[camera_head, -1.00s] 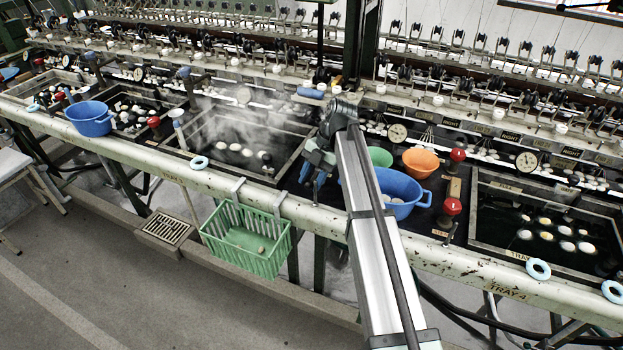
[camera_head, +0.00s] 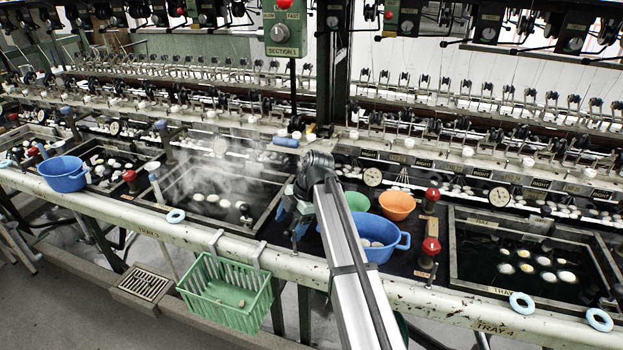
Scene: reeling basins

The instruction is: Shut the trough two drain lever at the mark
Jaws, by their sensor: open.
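My gripper (camera_head: 294,222) hangs above the right end of the steaming basin (camera_head: 222,200), left of the large blue tub; it holds nothing that I can see. Its jaws are small and dark here. I cannot read which basin is trough two or see the lever's mark. Lever-like handles near the basins include a pale-blue-tipped one (camera_head: 154,186) beside a red knob (camera_head: 129,177), an upright blue-tipped one (camera_head: 161,128) behind the steaming basin, and red-knobbed ones (camera_head: 432,196) and (camera_head: 431,246) at the right. My gripper touches none of these.
The large blue tub (camera_head: 378,252), a green bowl (camera_head: 357,201) and an orange bowl (camera_head: 397,205) stand close right of my gripper. A green basket (camera_head: 228,298) hangs from the white front rail (camera_head: 330,272). A control box (camera_head: 285,28) hangs above.

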